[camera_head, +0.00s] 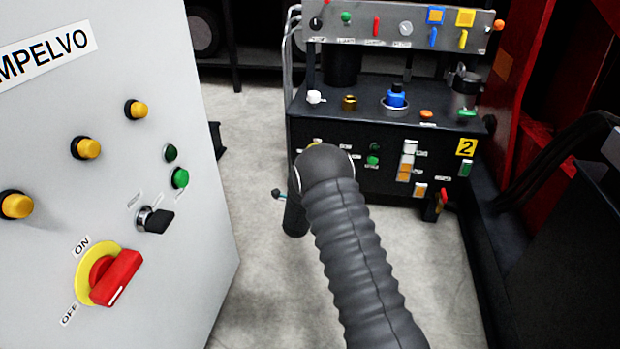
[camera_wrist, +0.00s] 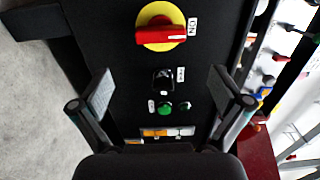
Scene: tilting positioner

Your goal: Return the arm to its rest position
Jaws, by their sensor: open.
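My arm (camera_head: 350,240), in a dark ribbed sleeve, reaches forward over the floor towards the black control cabinet (camera_head: 330,150) in the head view. My gripper is mostly hidden there behind the arm's rounded end. In the wrist view my gripper (camera_wrist: 160,104) is open, its two fingers wide apart with nothing between them. Beyond the fingers is a black panel with a red and yellow rotary switch (camera_wrist: 161,28), a black selector knob (camera_wrist: 163,80) and green buttons (camera_wrist: 165,108). I cannot tell whether the fingers touch the panel.
A grey cabinet (camera_head: 120,200) with yellow buttons and a red rotary switch (camera_head: 115,278) stands close on the left. A red structure (camera_head: 535,170) and dark parts with cables bound the right. Pale floor (camera_head: 245,130) lies open between the cabinets.

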